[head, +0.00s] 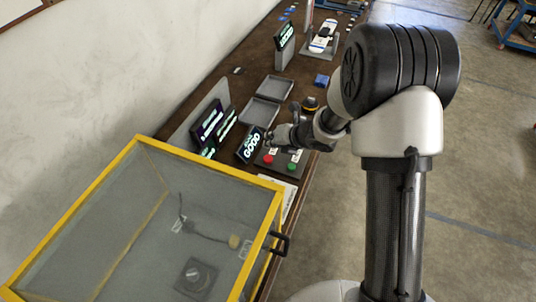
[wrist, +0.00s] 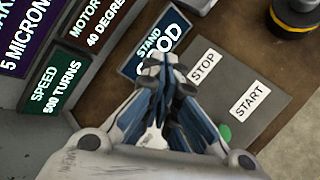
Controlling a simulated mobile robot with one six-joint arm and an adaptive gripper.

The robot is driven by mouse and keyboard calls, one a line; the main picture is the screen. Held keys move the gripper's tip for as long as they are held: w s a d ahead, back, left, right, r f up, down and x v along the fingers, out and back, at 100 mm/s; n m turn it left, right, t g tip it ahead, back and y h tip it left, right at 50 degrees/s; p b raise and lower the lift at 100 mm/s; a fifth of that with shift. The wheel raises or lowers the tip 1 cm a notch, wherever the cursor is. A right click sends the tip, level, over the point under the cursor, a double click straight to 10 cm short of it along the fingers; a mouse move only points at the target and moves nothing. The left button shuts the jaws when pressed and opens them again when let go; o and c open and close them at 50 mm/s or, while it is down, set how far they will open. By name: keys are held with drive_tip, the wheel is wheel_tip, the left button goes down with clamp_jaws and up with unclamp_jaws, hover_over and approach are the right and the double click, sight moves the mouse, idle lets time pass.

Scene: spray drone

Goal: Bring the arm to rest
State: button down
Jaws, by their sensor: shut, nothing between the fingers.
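My gripper (wrist: 163,90) is shut and empty in the wrist view. Its closed fingers hang over the control panel (wrist: 219,62), in front of the display reading "STAND GOOD" (wrist: 150,45). A label STOP (wrist: 205,65) and a label START (wrist: 250,97) lie to the right of the fingers. A green button (wrist: 225,131) shows beside the fingers; the red button is hidden there. In the head view my arm reaches left across the bench, and my gripper (head: 272,137) is small near the red button (head: 268,160) and the green button (head: 291,167). I cannot tell whether it touches anything.
A yellow-framed clear enclosure (head: 210,172) with a black handle stands at the near end of the bench. Dark displays (head: 208,120) stand along the wall side. Grey trays (head: 260,112) and a white model (head: 323,37) lie farther back. The floor at right is open.

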drive_tip(key=shift+r, duration=0.35)
drive_tip(key=s+d+r+m+t+h, duration=0.1)
drive_tip(key=s+d+r+m+h, duration=0.25)
drive_tip(key=d+r+m, duration=0.55)
drive_tip(key=s+d+r+m+t+h, duration=0.15)
drive_tip(key=d+r+m+h, duration=0.25)
drive_tip(key=d+r+m, duration=0.5)
drive_tip(key=s+d+r+m+g+h, duration=0.1)
drive_tip(key=s+r+m, duration=0.25)
drive_tip(key=s, duration=0.35)
drive_tip(key=s+r+m+g, duration=0.1)
drive_tip(key=s+r+m, duration=0.1)
drive_tip(key=s+m, duration=0.35)
drive_tip(key=s+a+m+g+y, duration=0.2)
drive_tip(key=s+m, duration=0.7)
drive_tip(key=s, duration=0.8)
drive_tip(key=shift+a+f, duration=0.25)
drive_tip(key=shift+a, duration=0.25)
